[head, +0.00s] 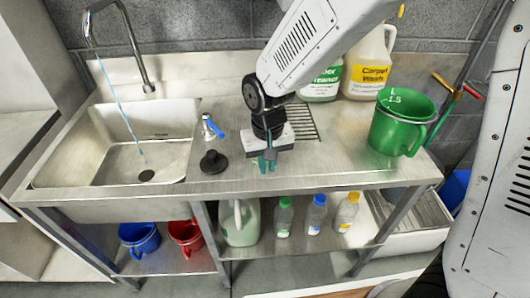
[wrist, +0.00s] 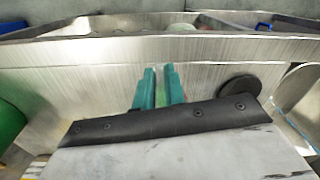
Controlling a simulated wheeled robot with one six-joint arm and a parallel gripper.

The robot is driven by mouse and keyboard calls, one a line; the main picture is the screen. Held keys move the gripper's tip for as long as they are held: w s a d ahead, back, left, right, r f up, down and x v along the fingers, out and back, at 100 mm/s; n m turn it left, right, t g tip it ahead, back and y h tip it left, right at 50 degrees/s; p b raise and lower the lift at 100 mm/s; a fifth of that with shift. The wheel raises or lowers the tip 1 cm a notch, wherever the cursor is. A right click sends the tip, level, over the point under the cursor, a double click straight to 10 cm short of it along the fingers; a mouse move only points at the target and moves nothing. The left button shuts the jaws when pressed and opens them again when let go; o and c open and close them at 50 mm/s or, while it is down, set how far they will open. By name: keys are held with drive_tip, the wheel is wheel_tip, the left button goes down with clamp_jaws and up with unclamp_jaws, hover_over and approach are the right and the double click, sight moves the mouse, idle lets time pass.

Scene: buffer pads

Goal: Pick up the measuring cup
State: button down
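The measuring cup (head: 400,122) is a large green jug with white marks and a handle on its right. It stands upright on the right part of the steel counter in the head view. Part of a green surface, likely the cup (wrist: 9,125), shows at the left edge of the wrist view. My gripper (head: 266,166) points down near the counter's front edge, well left of the cup. In the wrist view its two teal fingers (wrist: 158,72) stand a little apart with a narrow gap. I see nothing held between them.
The sink (head: 120,140) is at left. Bare counter (head: 335,160) lies between gripper and cup.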

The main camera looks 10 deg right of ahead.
idle(0.3)
drive_tip(key=shift+r, duration=0.55)
drive_tip(key=s+r, duration=0.4)
drive_tip(key=s, duration=1.2)
drive_tip(key=shift+a, duration=0.35)
drive_tip(key=c, duration=2)
unclamp_jaws()
clamp_jaws()
